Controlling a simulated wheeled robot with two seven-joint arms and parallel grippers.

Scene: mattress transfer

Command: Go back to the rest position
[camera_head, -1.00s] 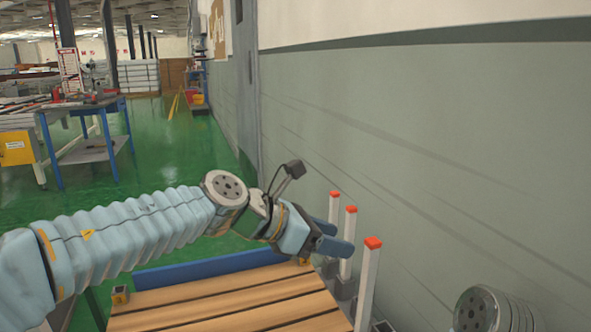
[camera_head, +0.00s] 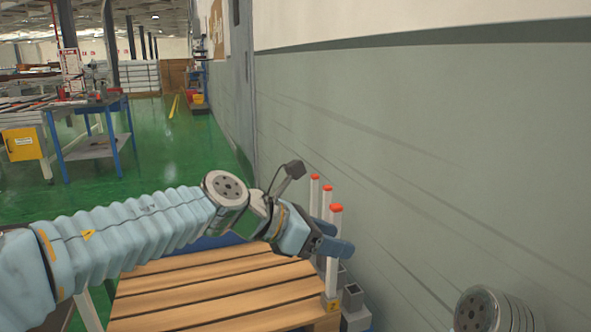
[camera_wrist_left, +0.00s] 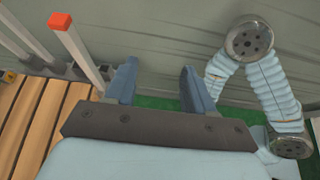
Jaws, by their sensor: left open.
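My left arm comes in from the left in the head view. Its left gripper (camera_head: 335,238) hangs in the air above the right end of a wooden slatted pallet (camera_head: 215,283), close to the posts. In the left wrist view the two blue fingers of the left gripper (camera_wrist_left: 160,88) stand apart with nothing between them. My right arm shows beyond them in that view, with pale blue sleeves and round grey joints. Only a round grey joint of it shows at the lower right of the head view. The right gripper is not visible.
White posts with red-orange tops (camera_head: 334,250) stand along the pallet's right side; one shows in the left wrist view (camera_wrist_left: 80,50). A grey-green wall (camera_head: 440,150) runs along the right. A blue-legged workbench (camera_head: 90,105) stands at the far left. Green floor (camera_head: 150,160) is clear between.

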